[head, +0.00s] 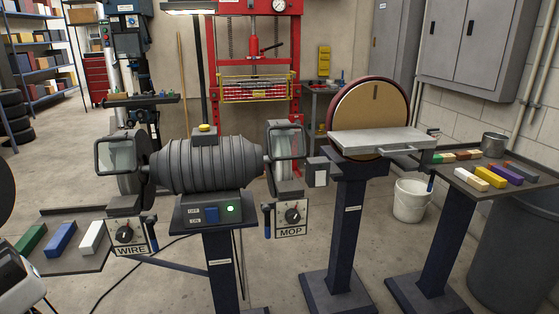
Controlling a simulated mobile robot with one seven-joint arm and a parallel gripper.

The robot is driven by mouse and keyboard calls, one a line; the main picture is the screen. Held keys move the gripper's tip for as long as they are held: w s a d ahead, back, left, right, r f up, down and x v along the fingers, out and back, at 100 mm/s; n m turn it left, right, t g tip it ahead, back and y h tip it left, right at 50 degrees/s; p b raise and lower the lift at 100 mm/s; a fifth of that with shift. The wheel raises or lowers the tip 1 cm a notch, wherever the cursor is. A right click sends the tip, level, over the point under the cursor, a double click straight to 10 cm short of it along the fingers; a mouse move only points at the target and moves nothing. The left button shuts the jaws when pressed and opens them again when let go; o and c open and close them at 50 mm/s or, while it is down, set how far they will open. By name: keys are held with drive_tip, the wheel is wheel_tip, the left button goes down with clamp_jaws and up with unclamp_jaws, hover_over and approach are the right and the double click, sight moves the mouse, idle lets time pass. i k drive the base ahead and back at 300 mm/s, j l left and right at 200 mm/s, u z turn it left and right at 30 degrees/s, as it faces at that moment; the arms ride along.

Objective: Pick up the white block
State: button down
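A white block (91,236) lies on the dark shelf (97,263) at the lower left, to the left of the bench grinder. It lies at the right end of a row, beside a blue block (62,238) and a green block (32,241). It is apart from the blue one, and its top and front are unobstructed. My gripper cannot be made out in the head view. A white and dark part at the bottom left corner may be part of my arm, but I cannot tell.
The grinder (207,165) with its WIRE control box (127,236) stands just right of the shelf. A disc sander (370,118) stands further right. A right-hand tray (509,197) holds several coloured blocks. A white bucket (411,201) stands on the floor.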

sight(92, 239)
drive_tip(key=i+j+u, duration=0.1)
drive_tip(key=u, duration=0.3)
drive_tip(key=i+j+u, duration=0.15)
drive_tip(key=u, duration=0.2)
drive_tip(key=i+j+u, duration=0.15)
drive_tip(key=u, duration=0.25)
drive_tip(key=i, duration=0.45)
